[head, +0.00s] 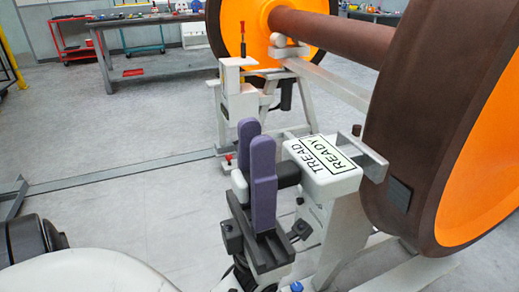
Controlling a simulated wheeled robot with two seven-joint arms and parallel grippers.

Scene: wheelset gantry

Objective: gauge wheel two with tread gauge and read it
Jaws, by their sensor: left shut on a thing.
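The tread gauge (321,180) is a white box with a black handle (287,175) on its left. Its display reads "TREAD READY". My left gripper (258,178), with purple fingers, is shut on this handle. A grey bracket (372,160) at the gauge's right end reaches the near wheel's rim in the picture; I cannot tell whether it touches. The near wheel (400,130) has a brown tread, an orange face and a dark square patch (398,194) on the tread. A far orange wheel (240,25) shares the brown axle (335,38). My right gripper is out of view.
A pale gantry frame (330,88) runs below the axle, with a white stand (238,95) behind my gripper. A floor rail (120,176) crosses on the left. A workbench (150,20) and a red cart (76,35) stand far back. The left floor is mostly clear.

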